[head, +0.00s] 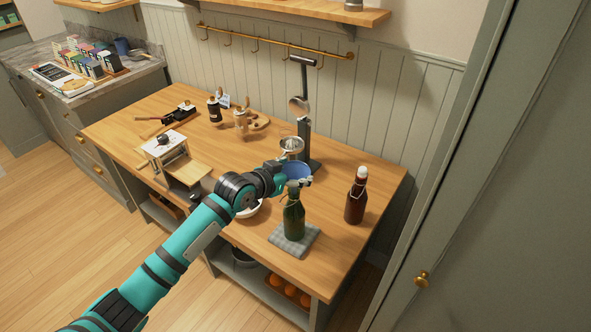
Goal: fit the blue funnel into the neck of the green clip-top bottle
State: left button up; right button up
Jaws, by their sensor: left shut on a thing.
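The green clip-top bottle (293,221) stands upright on a grey checked cloth (306,240) near the table's front right. My left gripper (299,183) is at the top of this bottle, shut on the blue funnel (297,169). The funnel's wide blue mouth faces up, above the bottle's neck. The gripper hides the funnel's stem and the bottle's mouth, so I cannot tell whether the stem is inside the neck. My right gripper is not in view.
A brown bottle with a white stopper (356,196) stands right of the green one. A dark upright stand (304,110) with a metal cup (291,146) is close behind the funnel. A white bowl (252,209) is partly behind my arm. The table's right back corner is clear.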

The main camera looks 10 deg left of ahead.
pick_arm(q)
jog(key=shift+f, duration=0.45)
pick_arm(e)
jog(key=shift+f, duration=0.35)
pick_arm(q)
jog(key=o, duration=1.4)
jog(key=shift+s, duration=0.1)
jog(key=v, duration=1.1)
jog(key=shift+s+a+r, duration=0.25)
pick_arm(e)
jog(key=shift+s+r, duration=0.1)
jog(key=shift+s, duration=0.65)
